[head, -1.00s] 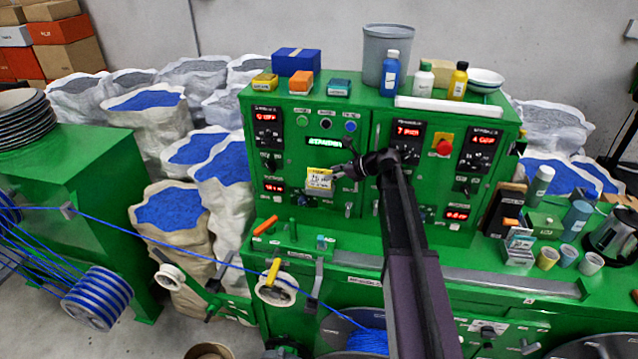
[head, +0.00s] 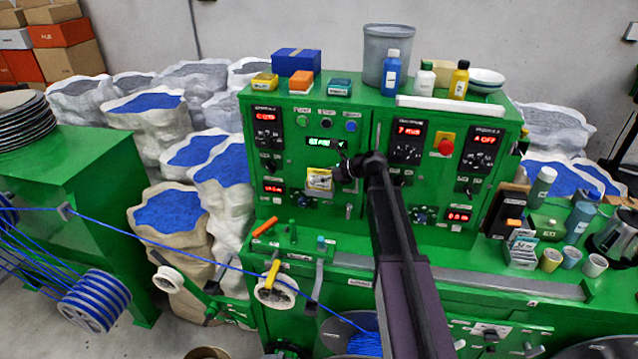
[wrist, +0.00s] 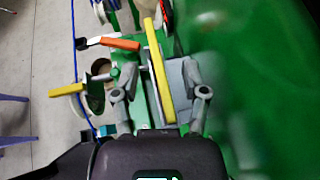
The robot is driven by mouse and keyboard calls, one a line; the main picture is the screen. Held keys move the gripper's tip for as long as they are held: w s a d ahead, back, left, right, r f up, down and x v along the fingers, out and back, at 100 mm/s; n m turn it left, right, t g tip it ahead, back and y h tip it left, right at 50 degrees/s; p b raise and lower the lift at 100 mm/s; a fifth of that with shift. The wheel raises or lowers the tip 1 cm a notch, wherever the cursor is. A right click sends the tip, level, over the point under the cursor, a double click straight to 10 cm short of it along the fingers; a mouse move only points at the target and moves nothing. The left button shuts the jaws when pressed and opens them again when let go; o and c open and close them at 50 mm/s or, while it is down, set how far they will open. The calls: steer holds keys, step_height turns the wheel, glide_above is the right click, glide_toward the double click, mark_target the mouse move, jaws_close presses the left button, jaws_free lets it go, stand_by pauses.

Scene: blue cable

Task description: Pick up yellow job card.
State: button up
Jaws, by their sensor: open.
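My gripper (head: 340,163) is just above and right of the card in the head view. In the wrist view my gripper (wrist: 160,93) is open, one finger on each side of the strip. Whether either finger touches the card cannot be told.
Knobs and switches surround the card on the panel. An orange-handled lever (head: 265,227) and a yellow-handled lever (head: 273,271) stand below left. A blue cable (head: 180,246) runs across the left side. Bottles and a grey bin (head: 388,50) stand on top of the panel.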

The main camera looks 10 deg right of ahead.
jaws_close()
steer(key=shift+r, duration=0.15)
